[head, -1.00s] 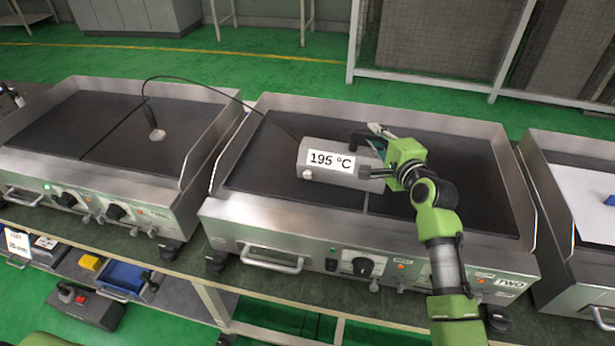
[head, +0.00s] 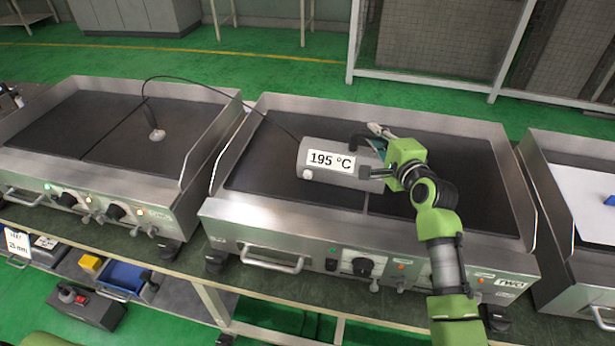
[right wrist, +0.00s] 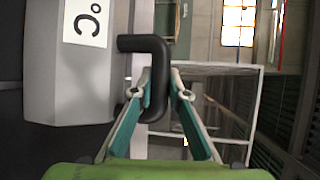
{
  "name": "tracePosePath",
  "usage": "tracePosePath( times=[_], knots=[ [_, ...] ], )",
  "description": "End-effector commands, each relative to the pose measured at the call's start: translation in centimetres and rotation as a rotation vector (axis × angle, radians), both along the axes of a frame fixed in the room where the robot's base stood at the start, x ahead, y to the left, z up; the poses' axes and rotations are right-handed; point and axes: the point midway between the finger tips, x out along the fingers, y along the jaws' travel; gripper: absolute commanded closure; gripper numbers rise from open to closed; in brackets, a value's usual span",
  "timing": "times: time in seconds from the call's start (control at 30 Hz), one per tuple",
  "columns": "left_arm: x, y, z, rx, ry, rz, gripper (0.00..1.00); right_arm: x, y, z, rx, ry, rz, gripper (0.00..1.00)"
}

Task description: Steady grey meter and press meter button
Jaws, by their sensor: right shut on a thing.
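The grey meter (head: 322,178) lies on the dark plate of the middle griddle, its white display reading 195 °C. A small round white button (head: 307,174) sits low on the left of its front face. A black cable runs from the meter to a round metal probe (head: 157,134) on the left griddle. My right gripper (head: 372,153) is at the meter's right end. In the right wrist view its green-lined fingers (right wrist: 161,85) are shut on the black handle (right wrist: 150,45) of the meter. My left gripper is not in the head view; only a dark bit shows at the left edge.
The middle griddle (head: 245,226) has raised side and back walls and front knobs. The left griddle (head: 192,150) stands beside it, with lit front lamps. Another griddle (head: 565,265) is at the right. A lower shelf holds bins (head: 123,277) and boxes.

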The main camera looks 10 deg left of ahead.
Motion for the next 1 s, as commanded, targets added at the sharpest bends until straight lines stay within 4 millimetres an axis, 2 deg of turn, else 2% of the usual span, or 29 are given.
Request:
tracePosePath(
  times=[0.03, 0.07, 0.1, 1.0],
  knots=[
    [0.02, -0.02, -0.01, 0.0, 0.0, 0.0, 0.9, -0.03, 0.0, -0.15, -0.001, 0.003, 0.0, 1.0],
    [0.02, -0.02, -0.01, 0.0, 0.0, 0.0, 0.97, -0.03, 0.0, -0.16, -0.001, 0.003, 0.0, 1.0],
    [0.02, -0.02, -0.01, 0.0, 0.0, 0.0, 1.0, -0.03, 0.0, -0.16, -0.001, 0.003, 0.0, 1.0],
    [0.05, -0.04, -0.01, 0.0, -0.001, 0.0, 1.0, -0.04, -0.01, -0.22, -0.002, 0.004, 0.0, 1.0]
  ],
)
